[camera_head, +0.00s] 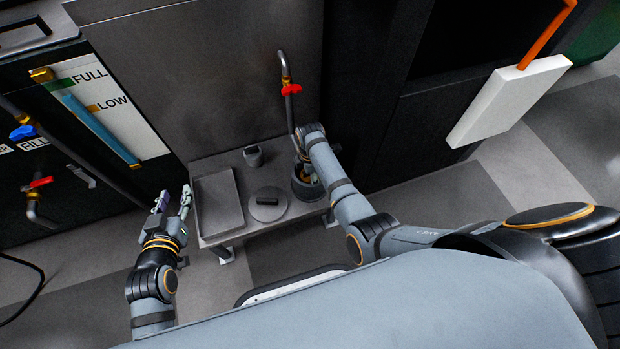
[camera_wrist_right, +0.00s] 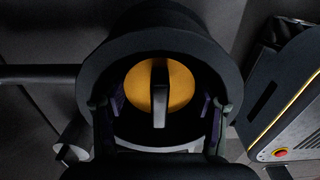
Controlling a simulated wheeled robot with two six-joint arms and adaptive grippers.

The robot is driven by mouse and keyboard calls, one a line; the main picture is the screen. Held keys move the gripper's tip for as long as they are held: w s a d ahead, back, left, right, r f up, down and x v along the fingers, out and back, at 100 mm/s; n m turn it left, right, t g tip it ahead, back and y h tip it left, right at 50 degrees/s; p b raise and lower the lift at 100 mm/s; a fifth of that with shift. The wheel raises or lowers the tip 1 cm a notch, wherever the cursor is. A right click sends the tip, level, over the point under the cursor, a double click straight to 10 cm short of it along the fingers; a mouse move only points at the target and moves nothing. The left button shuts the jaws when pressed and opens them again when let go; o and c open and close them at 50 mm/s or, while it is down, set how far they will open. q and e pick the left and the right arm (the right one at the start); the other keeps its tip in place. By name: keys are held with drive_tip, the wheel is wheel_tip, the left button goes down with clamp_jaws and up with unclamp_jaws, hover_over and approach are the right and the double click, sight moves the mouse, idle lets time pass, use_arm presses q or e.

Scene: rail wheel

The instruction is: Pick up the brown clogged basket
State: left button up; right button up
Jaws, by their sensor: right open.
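In the right wrist view, an orange-brown round piece (camera_wrist_right: 184,84) with a dark upright bar across its middle sits inside a dark round housing (camera_wrist_right: 105,70). It looks like the brown basket, though its clogging cannot be made out. My right gripper (camera_wrist_right: 160,118) is open, with one finger on each side of the piece, near the housing's rim; I cannot tell whether they touch. In the head view the housing (camera_head: 301,192) stands at the shelf's right end, partly hidden by my right arm. My left gripper (camera_head: 172,203) is open and empty, left of the shelf.
The metal shelf (camera_head: 212,235) also carries a flat rectangular tray (camera_head: 218,203), a round lid with a handle (camera_head: 266,212) and a small grey cup (camera_head: 253,156). A pipe with a red valve handle (camera_head: 291,89) rises behind the housing. A gauge panel (camera_head: 122,110) is at left.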

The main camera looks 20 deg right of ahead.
drive_tip(key=c, duration=0.9)
drive_tip(key=shift+c, duration=0.2)
drive_tip(key=shift+r, duration=0.1)
drive_tip(key=shift+r+p, duration=0.5)
drive_tip(key=shift+r, duration=0.15)
drive_tip(key=shift+r+p, duration=0.5)
drive_tip(key=shift+r, duration=0.35)
wheel_tip(320, 180, up, 2)
drive_tip(key=shift+r+p, duration=0.1)
drive_tip(key=shift+p, duration=0.5)
use_arm(q)
drive_tip(key=s+f+g+p, duration=0.2)
drive_tip(key=s+f+g, duration=0.8)
drive_tip(key=s, duration=0.4)
drive_tip(key=shift+s+g, duration=0.3)
use_arm(e)
drive_tip(key=shift+r, duration=2.35)
